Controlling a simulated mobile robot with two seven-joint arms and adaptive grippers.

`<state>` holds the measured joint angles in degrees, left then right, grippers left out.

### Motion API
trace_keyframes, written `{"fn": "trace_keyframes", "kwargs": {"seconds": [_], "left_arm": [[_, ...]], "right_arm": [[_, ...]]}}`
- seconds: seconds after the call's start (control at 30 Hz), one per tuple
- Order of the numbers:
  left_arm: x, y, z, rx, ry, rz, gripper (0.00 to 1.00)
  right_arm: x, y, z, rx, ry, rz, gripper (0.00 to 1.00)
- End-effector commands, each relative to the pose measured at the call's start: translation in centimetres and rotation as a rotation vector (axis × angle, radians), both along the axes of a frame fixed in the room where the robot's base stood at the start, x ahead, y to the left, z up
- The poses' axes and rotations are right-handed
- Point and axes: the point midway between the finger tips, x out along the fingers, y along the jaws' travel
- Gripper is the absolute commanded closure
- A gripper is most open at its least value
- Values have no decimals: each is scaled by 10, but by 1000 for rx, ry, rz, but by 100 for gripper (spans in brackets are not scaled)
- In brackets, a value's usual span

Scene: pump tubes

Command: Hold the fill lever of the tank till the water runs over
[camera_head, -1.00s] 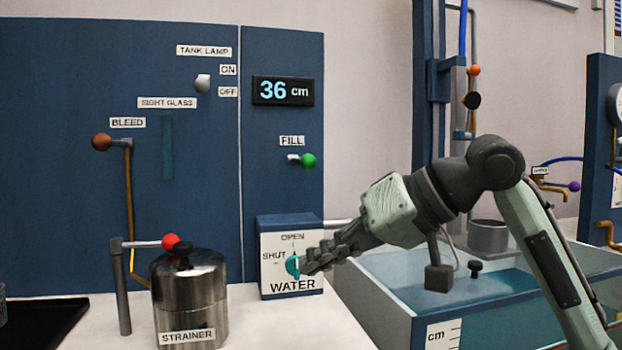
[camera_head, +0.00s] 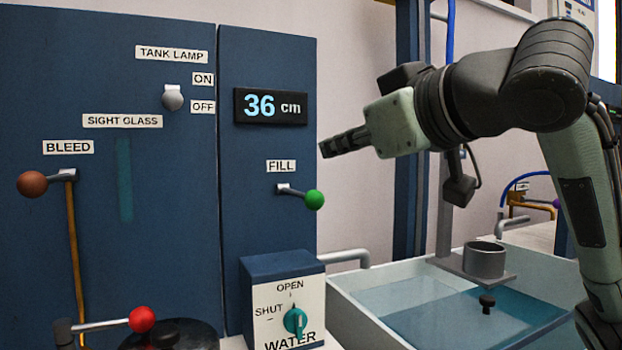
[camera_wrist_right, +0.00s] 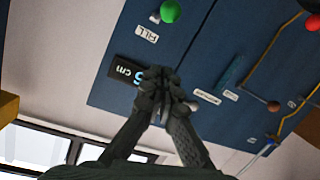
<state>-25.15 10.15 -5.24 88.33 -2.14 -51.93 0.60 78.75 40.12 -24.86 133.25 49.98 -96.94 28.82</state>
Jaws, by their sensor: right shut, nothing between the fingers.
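The fill lever (camera_head: 314,199) is a short grey lever with a green ball, sticking out to the right under the FILL label on the blue tank (camera_head: 265,150). It also shows at the top of the wrist view (camera_wrist_right: 169,10). The tank's display (camera_head: 271,107) reads 36 cm. My right gripper (camera_head: 324,150) is shut and empty, above the green ball and apart from it. In the wrist view its fingers (camera_wrist_right: 158,80) meet in front of the display. The teal water knob (camera_head: 295,321) is turned upright, toward OPEN. My left gripper is out of view.
A spout (camera_head: 347,256) reaches over an open basin (camera_head: 365,315) with water in it at the lower right. The bleed lever (camera_head: 32,184), the lamp switch (camera_head: 172,98) and a red-knobbed lever (camera_head: 142,319) are on the left. Space around the green ball is clear.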

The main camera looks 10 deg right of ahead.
Motion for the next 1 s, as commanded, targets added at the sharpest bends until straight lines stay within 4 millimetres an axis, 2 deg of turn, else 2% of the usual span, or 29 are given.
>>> {"fn": "trace_keyframes", "kwargs": {"seconds": [0.17,0.27,0.7,0.83,1.0], "left_arm": [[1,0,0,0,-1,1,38],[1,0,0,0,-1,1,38],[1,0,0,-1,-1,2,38],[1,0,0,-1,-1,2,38],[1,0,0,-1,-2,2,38]], "right_arm": [[4,1,-1,1,3,1,100],[14,4,-3,2,5,0,100],[98,30,-21,2,5,0,100],[86,19,-40,0,4,-1,100],[80,14,-50,2,2,0,100]]}}
